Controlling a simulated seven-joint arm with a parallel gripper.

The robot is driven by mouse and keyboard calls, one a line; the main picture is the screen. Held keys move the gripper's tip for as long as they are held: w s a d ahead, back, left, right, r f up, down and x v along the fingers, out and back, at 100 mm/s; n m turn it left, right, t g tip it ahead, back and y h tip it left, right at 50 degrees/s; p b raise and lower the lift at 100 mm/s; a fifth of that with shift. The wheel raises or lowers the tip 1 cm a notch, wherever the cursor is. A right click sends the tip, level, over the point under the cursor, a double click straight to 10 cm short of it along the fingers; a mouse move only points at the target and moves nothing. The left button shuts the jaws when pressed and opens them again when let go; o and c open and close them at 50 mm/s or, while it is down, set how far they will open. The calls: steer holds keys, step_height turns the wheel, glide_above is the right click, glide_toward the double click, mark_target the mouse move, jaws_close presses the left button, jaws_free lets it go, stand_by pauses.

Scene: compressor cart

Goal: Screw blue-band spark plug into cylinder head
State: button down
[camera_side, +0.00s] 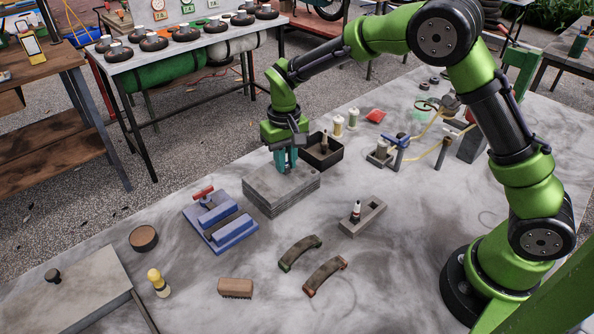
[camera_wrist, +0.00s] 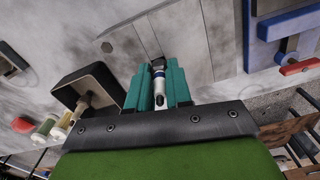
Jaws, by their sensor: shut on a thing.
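The grey, layered cylinder head (camera_side: 281,186) lies flat on the table left of centre. In the wrist view its top face (camera_wrist: 122,43) shows a dark round mark to the left and a dark slot-like opening ahead of the fingers. My gripper (camera_side: 286,160) points down over the far part of the head. Its teal fingers (camera_wrist: 158,88) are shut on the blue-band spark plug (camera_wrist: 158,78), white with a blue ring. The plug's tip points at the head; I cannot tell whether it sits in a hole.
A black bin (camera_side: 322,152) with a plug-like part stands just behind the head. A grey holder (camera_side: 364,218) carries another white plug (camera_side: 356,210). A blue vise (camera_side: 219,221) is at left, two curved shoes (camera_side: 300,252) in front. Table between them is clear.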

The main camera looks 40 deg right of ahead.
steer(key=m, duration=0.2)
steer(key=shift+m, duration=0.4)
steer(key=m, duration=0.4)
steer(key=shift+m, duration=0.3)
steer(key=c, duration=1.2)
jaws_free()
